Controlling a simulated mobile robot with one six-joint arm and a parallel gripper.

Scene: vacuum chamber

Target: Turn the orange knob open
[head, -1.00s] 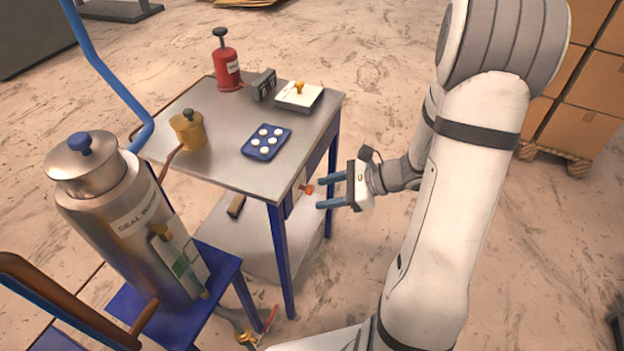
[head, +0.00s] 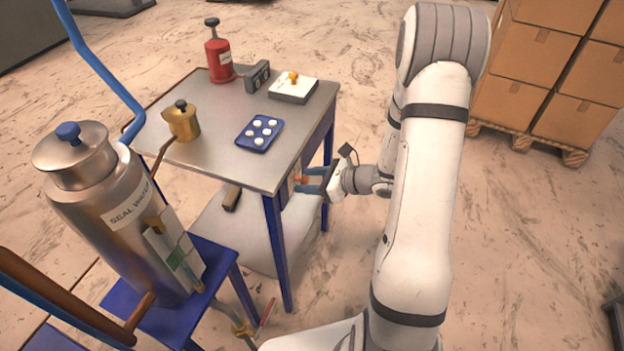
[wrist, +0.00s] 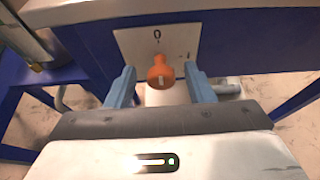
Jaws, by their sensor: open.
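The orange knob (wrist: 161,72) sits on a pale plate (wrist: 136,44) marked "0" at the top and with a stroke at the right, on the side of the blue-framed table. My gripper (wrist: 161,82) is open, one blue finger on each side of the knob. I cannot tell whether the fingers touch it. In the head view my gripper (head: 304,184) is at the table's right side, with the knob (head: 299,179) partly hidden at the fingers.
The metal table (head: 207,157) carries a blue tray (head: 246,144) with white discs, a brass pot (head: 182,125), a red canister (head: 219,70) and a white box (head: 309,88). A steel "SEAL WATER" vessel (head: 90,190) stands left. Cartons (head: 549,54) stand at the right.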

